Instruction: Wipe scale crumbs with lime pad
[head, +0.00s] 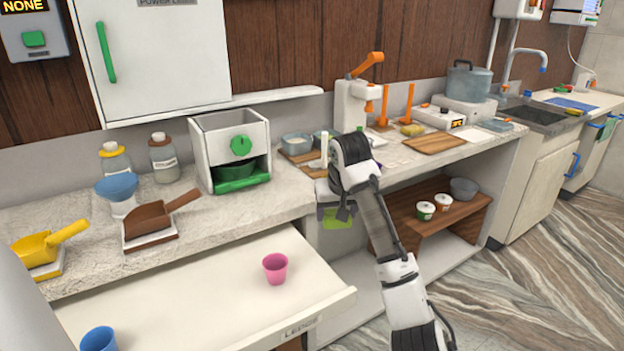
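A lime-green pad (335,222) shows just below the counter's front edge, at the fingers of my gripper (343,213). My gripper points down in front of the counter face. Its dark fingers overlap the pad, and I cannot tell whether they grip it or are only in front of it. No crumbs can be made out at this size. My arm hides part of the counter behind it.
A white drawer (215,290) stands open at the left, with a pink cup (275,268) and a blue cup (99,339). A white box with a green tray (235,150), an orange-levered press (352,103), a wooden board (433,144) and an olive sponge (411,130) occupy the counter.

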